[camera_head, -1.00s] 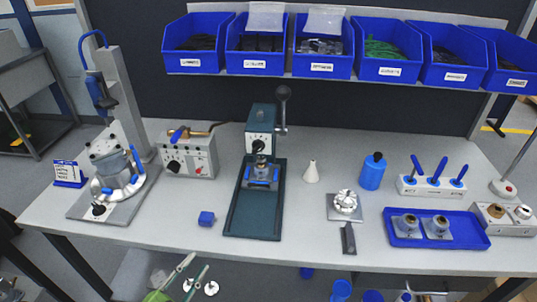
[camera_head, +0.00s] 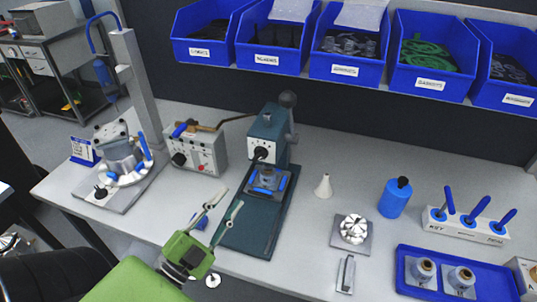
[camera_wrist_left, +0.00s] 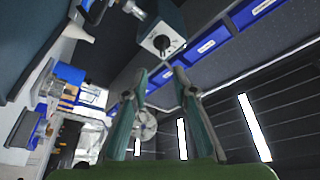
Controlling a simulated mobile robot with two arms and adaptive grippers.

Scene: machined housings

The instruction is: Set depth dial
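The depth dial (camera_head: 261,154) is a black round knob on the white front face of the dark green press (camera_head: 268,135). It also shows in the left wrist view as a black knob (camera_wrist_left: 161,43) on a pale plate, ahead of the fingertips. My left gripper (camera_head: 229,199) is open and empty, with its two fingers apart. It is in front of and below the dial, over the front left part of the press base, and does not touch the dial. My right gripper is not in view.
A grey control box (camera_head: 198,152) with its own black knob stands left of the press. A metal part with blue pads (camera_head: 267,182) sits on the press base. A white cone (camera_head: 323,186) stands to the right. Blue bins (camera_head: 346,42) hang above the back.

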